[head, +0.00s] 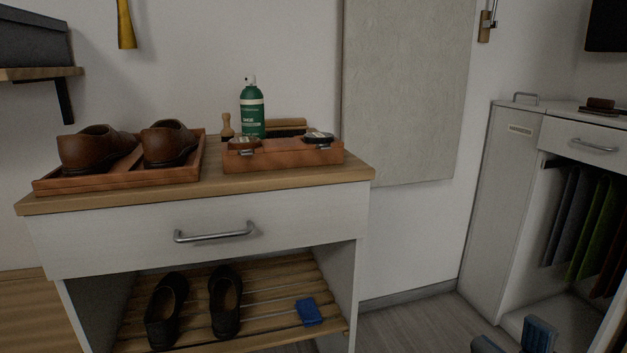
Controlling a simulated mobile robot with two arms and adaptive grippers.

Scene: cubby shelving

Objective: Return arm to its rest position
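My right gripper (513,342) shows only at the bottom edge, right of centre. Its two blue-grey finger pads stand apart with a gap between them, and nothing shows between them. The rest of the gripper and its arm are below the picture. It is in front of the grey floor, to the right of the shoe cabinet (290,215) and near the foot of the white unit (487,200) at the right. My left gripper and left arm are not in view.
Brown shoes in a tray (125,182), a green spray bottle (252,112) and a brown box (285,157) are on the cabinet. Black shoes (226,303) and a blue item (309,312) lie on its slatted shelf. Cloths (592,228) hang at right. Floor (410,325) between units is clear.

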